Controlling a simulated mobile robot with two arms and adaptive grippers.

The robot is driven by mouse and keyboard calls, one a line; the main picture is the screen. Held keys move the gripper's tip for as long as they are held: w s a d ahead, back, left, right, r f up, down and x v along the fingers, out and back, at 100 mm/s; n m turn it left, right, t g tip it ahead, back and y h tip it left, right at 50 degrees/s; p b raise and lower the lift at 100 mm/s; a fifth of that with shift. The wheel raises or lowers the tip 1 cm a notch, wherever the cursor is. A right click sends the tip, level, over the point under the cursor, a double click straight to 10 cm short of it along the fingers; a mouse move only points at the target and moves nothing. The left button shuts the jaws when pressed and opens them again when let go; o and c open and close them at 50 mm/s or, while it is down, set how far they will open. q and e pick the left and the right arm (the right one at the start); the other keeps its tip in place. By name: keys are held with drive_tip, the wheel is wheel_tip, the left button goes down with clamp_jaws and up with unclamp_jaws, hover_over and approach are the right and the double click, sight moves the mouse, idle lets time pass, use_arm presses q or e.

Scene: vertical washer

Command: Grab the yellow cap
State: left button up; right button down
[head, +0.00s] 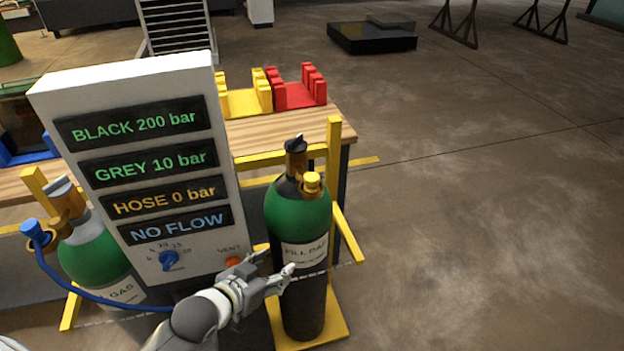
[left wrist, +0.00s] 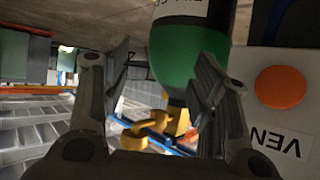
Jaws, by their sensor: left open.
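The yellow cap (head: 312,181) sits on the valve side of the green-topped fill gas cylinder (head: 298,217), which stands upright in a yellow frame. My left gripper (head: 277,270) is open and empty in front of the cylinder, below the cap at about label height. In the left wrist view the picture is upside down. The fingers of my left gripper (left wrist: 158,65) are spread, and the green cylinder (left wrist: 190,50) shows beyond them. Yellow parts show between the fingers; I cannot tell which is the cap. My right gripper is not in view.
A white gauge panel (head: 143,240) with a blue knob (head: 169,260) and an orange vent button (head: 233,261) stands left of the cylinder. A second green cylinder (head: 92,254) with a blue hose stands further left. A wooden table (head: 280,128) is behind. The floor at right is clear.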

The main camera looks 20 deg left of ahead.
sight(309, 177)
use_arm(q)
drive_tip(key=w+r+m+t+h, duration=0.1)
drive_tip(key=w+r+t+h, duration=0.15)
drive_tip(key=r, duration=0.55)
drive_tip(key=w+r+m+t+h, duration=0.1)
drive_tip(key=w+r+t+h, duration=0.15)
drive_tip(key=r, duration=0.55)
drive_tip(key=shift+y, duration=0.3)
drive_tip(key=p+x, duration=0.1)
drive_tip(key=x, duration=0.2)
drive_tip(key=p+x, duration=0.1)
drive_tip(key=x, duration=0.2)
drive_tip(key=p+x, duration=0.1)
drive_tip(key=x, duration=0.3)
drive_tip(key=shift+s+d+r, duration=0.1)
drive_tip(key=shift+s+d, duration=0.05)
drive_tip(key=shift+d, duration=0.2)
drive_tip(key=shift+w+d+p, duration=0.25)
drive_tip(key=shift+w+p, duration=0.05)
drive_tip(key=shift+w, duration=0.2)
drive_tip(key=shift+s, duration=0.1)
drive_tip(key=shift+c, duration=0.9)
drive_tip(key=c, duration=1)
